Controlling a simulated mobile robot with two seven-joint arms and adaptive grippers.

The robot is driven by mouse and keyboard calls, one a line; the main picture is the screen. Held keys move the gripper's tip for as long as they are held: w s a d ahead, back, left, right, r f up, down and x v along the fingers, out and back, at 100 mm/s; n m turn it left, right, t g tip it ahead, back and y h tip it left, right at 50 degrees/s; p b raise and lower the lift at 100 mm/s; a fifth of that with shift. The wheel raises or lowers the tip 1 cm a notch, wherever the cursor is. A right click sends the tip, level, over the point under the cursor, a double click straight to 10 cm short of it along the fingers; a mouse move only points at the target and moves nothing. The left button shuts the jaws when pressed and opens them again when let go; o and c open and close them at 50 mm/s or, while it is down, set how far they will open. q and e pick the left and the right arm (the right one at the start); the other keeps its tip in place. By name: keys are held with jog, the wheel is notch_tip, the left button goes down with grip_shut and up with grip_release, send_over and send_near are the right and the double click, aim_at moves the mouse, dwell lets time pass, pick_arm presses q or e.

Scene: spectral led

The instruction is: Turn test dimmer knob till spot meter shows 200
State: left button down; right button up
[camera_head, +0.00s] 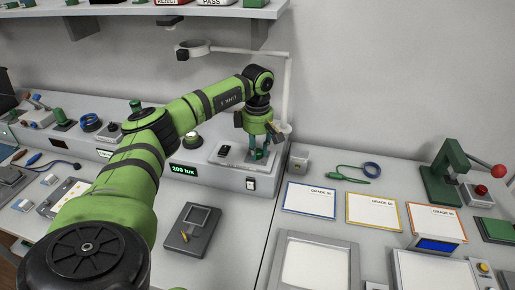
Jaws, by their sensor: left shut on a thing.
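My left arm reaches in from the lower left, and its gripper (258,150) points down at the right end of the grey instrument box (215,176). The gripper is shut on a small part on top of the box, where the dimmer knob would be. The fingers hide most of the knob, so its pointer cannot be read. The green display (183,170) on the box's front reads 200 lux. A round lit sensor or lamp (192,139) stands on the box left of the gripper. My right gripper is not in view.
A ring-headed stand (288,95) rises behind the gripper. A small switch (250,184) sits on the box front. Right are grade cards (310,199) and a green lever press (446,175). A shelf (150,9) hangs above.

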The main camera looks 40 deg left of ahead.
aim_at(257, 150)
pick_arm(q)
jog(key=shift+s+f+m, duration=0.1)
jog(key=shift+m, duration=0.5)
jog(key=c, duration=0.9)
grip_release()
jog(key=shift+c, duration=0.2)
jog(key=shift+r, duration=0.5)
notch_tip(257, 150, up, 11)
